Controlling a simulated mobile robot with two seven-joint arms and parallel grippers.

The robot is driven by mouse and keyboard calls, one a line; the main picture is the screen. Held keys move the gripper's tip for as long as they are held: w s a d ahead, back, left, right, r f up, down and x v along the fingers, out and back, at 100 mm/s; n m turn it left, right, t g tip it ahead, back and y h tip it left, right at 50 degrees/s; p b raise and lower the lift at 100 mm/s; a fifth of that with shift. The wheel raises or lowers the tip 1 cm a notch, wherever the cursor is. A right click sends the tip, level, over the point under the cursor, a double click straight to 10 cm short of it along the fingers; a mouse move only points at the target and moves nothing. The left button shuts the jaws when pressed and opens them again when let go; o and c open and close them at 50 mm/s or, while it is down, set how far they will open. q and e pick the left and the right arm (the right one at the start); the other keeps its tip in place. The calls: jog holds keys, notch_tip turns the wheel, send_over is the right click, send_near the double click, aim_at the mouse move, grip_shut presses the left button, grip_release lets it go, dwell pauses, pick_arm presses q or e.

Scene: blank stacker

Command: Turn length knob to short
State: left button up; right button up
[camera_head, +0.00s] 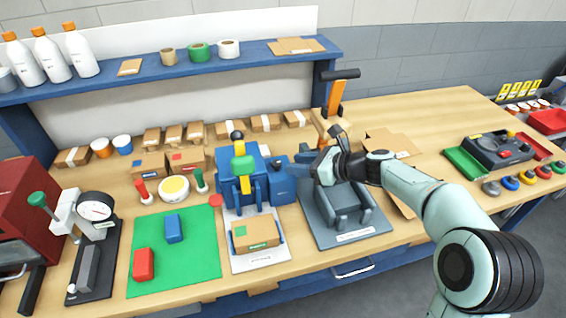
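A blue machine (228,165) with a yellow and green lever (244,170) and a black ball on top stands in the middle of the bench. A smaller blue box (283,190) is joined to its right side, with a small dark knob (279,164) at its top. Any length marking is too small to read. My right gripper (304,164) reaches in from the right, just right of this knob and above the box's right side. Its fingers are small and dark, so whether they touch anything or are open cannot be told. My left gripper is not in view.
A grey machine (325,222) with an orange lever (336,98) stands under and behind my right arm. A small carton (254,234) lies before the blue machine. A green mat (185,262) with red and blue blocks is left. Cardboard sheets (385,138) lie behind my arm.

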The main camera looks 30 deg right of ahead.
aim_at(277, 163)
jog(key=x, duration=0.5)
jog(key=shift+w, duration=0.15)
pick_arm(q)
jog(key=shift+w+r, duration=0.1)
pick_arm(e)
jog(key=c, duration=0.7)
jog(key=n+g+y+p, duration=0.1)
jog(key=p, duration=0.1)
jog(key=n+g+y+p, duration=0.1)
jog(key=p, duration=0.2)
jog(key=shift+w+d+r+n, duration=0.2)
jog(key=shift+w+n, duration=0.05)
jog(key=shift+n, duration=0.05)
jog(key=shift+f+n+y, duration=0.15)
jog(key=shift+n+y, duration=0.15)
jog(key=shift+y, duration=0.2)
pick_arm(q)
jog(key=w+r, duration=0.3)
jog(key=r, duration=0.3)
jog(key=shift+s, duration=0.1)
pick_arm(e)
jog(key=shift+s, duration=0.1)
